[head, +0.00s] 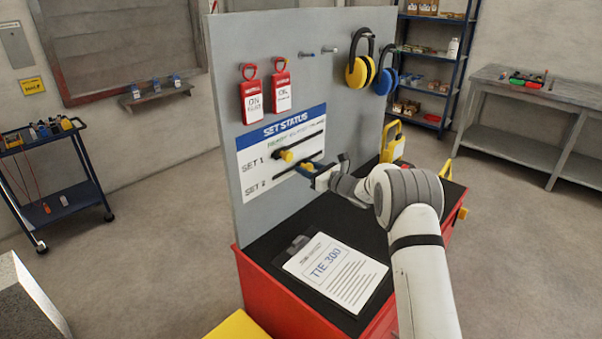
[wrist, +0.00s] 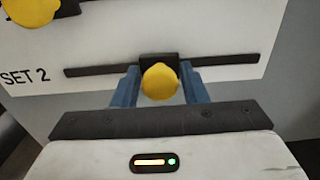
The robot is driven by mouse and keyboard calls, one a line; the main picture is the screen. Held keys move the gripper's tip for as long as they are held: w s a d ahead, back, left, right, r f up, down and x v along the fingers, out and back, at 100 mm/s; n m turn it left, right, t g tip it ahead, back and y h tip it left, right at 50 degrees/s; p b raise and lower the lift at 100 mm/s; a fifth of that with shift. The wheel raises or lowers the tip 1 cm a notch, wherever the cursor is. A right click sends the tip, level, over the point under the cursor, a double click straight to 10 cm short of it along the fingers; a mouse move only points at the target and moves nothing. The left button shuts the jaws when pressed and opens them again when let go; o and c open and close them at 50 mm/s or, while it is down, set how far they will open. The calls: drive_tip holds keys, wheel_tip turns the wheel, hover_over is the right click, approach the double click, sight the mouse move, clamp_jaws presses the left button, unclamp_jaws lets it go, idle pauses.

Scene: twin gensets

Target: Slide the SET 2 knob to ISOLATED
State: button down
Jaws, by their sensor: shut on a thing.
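The status board (head: 250,160) stands upright on the red cabinet, with rows marked SET 1 and SET 2. The yellow SET 2 knob (wrist: 160,81) sits on a black slider around the middle of its dark horizontal slot (wrist: 225,60). My gripper (wrist: 158,92) is shut on this knob, with one blue finger on each side. In the head view my gripper (head: 307,170) reaches the SET 2 row from the right and partly covers it. The yellow SET 1 knob (head: 286,156) is in the row above, and its edge also shows at the upper left of the wrist view (wrist: 32,10). The position labels cannot be read.
Red tags (head: 252,95) and ear defenders (head: 361,70) hang above on the grey panel. A clipboard (head: 335,272) lies on the black cabinet top below my arm. The slot is clear on both sides of the knob.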

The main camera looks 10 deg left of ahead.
drive_tip(key=shift+f, duration=0.1)
drive_tip(key=c, duration=1.1)
unclamp_jaws()
drive_tip(key=b+v, duration=0.2)
drive_tip(key=v, duration=0.5)
drive_tip(key=shift+s+d, duration=0.25)
drive_tip(key=shift+d, duration=0.1)
